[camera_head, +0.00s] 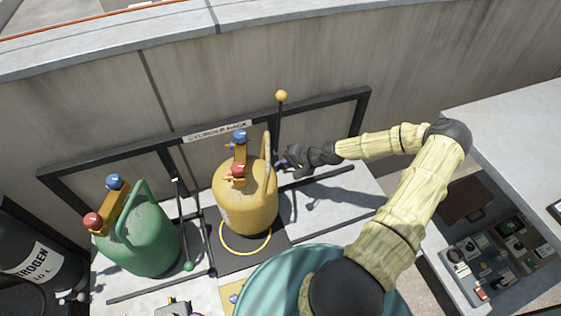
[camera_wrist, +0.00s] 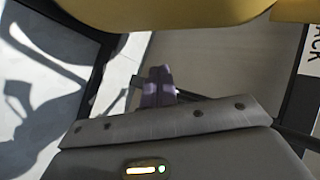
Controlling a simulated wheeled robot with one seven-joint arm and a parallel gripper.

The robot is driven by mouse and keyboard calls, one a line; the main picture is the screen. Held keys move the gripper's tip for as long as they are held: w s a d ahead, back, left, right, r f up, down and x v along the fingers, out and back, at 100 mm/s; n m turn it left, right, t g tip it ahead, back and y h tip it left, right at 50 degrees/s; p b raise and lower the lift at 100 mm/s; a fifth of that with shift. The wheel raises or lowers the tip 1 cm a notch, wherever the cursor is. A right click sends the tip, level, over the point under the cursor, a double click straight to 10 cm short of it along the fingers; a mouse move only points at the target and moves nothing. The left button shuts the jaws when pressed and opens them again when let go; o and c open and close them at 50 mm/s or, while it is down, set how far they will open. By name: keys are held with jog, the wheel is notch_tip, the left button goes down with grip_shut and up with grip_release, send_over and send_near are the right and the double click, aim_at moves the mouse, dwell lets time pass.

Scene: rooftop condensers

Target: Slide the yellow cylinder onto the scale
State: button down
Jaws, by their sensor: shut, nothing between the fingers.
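The yellow cylinder (camera_head: 246,203) stands upright, with blue and red valve knobs and a loop handle on top. It stands over a dark square plate (camera_head: 272,247), apparently the scale, with a yellow ring (camera_head: 245,251) marked on it. The ring shows at the cylinder's front; its rear part is hidden, so I cannot tell how well the base is centred. My gripper (camera_head: 281,163) is shut and empty, just right of the cylinder's upper body. In the wrist view, the closed fingers (camera_wrist: 158,85) are below the cylinder's yellow side (camera_wrist: 165,12); contact is unclear.
A green cylinder (camera_head: 150,240) stands to the left, a black nitrogen cylinder (camera_head: 38,262) farther left. A dark rack frame (camera_head: 330,110) runs along the wall behind. A yellow-knobbed lever (camera_head: 280,97) rises close behind my gripper. A teal round object (camera_head: 275,285) fills the front.

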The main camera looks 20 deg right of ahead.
jog(key=s+a+b+x, duration=0.1)
jog(key=b+x, duration=0.5)
jog(key=x, duration=0.6)
jog(key=shift+s+a+b, duration=0.35)
jog(key=shift+s, duration=0.1)
dwell(0.4)
jog(key=shift+s+r, duration=0.1)
jog(key=shift+r, duration=0.05)
jog(key=shift+s+a+p, duration=0.4)
jog(key=shift+s+p, duration=0.05)
jog(key=shift+s, duration=0.4)
jog(key=shift+s+a+p, duration=0.35)
jog(key=shift+s+p, duration=0.1)
jog(key=shift+s, duration=0.4)
jog(key=shift+s, duration=0.15)
